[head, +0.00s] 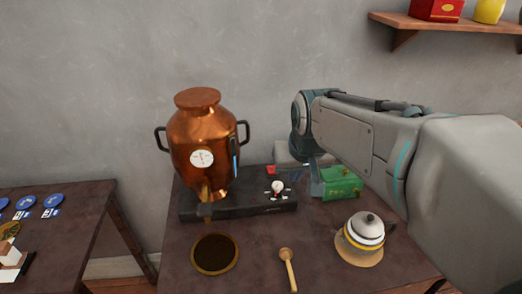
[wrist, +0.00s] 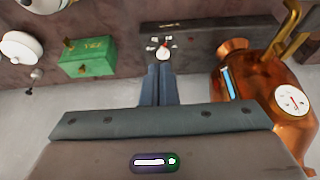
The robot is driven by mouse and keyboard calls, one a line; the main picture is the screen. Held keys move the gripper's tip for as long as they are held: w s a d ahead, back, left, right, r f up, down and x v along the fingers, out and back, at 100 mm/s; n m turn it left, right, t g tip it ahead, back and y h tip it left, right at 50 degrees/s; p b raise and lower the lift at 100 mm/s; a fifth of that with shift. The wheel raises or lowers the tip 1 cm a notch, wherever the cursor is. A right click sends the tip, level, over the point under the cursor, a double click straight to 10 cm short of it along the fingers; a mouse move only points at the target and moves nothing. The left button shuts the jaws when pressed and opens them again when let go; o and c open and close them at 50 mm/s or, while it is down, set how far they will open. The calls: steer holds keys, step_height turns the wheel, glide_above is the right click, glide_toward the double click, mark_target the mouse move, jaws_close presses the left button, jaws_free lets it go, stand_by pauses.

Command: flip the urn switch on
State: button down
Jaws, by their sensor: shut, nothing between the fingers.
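The copper urn (head: 203,135) stands on a black base (head: 235,205) on the brown table, with a dial, a blue sight glass and a tap. A white dial-like control (head: 277,187) with small pale marks sits on the right part of the base, and a small red piece (head: 270,170) shows just behind it. I cannot tell which is the switch or its setting. In the wrist view the control (wrist: 163,50) is just beyond my fingertips. My gripper (wrist: 162,68) is shut and empty; in the head view my gripper (head: 316,185) is right of the control, apart from it.
A green box (head: 341,183) stands close to the right of my gripper. A white teapot (head: 364,230) is at the front right. A dark round dish (head: 215,254) and a wooden spoon (head: 288,268) lie at the front. The urn (wrist: 265,85) is close in the wrist view.

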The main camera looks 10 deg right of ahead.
steer(key=w+f+t+b, duration=0.1)
steer(key=w+f+b, duration=0.1)
steer(key=w+b, duration=0.3)
steer(key=w+f+t+b, duration=0.1)
steer(key=w+f+b, duration=0.2)
steer(key=w, duration=0.9)
steer(key=shift+w+f+t+b, duration=0.2)
steer(key=shift+t+b, duration=0.1)
steer(key=shift+b, duration=1.4)
steer(key=shift+s, duration=0.1)
steer(key=shift+f, duration=0.1)
steer(key=b, duration=0.2)
glide_above(273, 169)
steer(key=s, duration=0.2)
step_height(273, 169, down, 8)
steer(key=shift+a+f, duration=0.1)
steer(key=shift+f, duration=0.1)
steer(key=shift+s+f+b, duration=0.2)
steer(key=shift+f+b, duration=0.3)
steer(key=shift+f, duration=0.7)
steer(key=shift+s+f, duration=0.1)
steer(key=shift+f, duration=0.45)
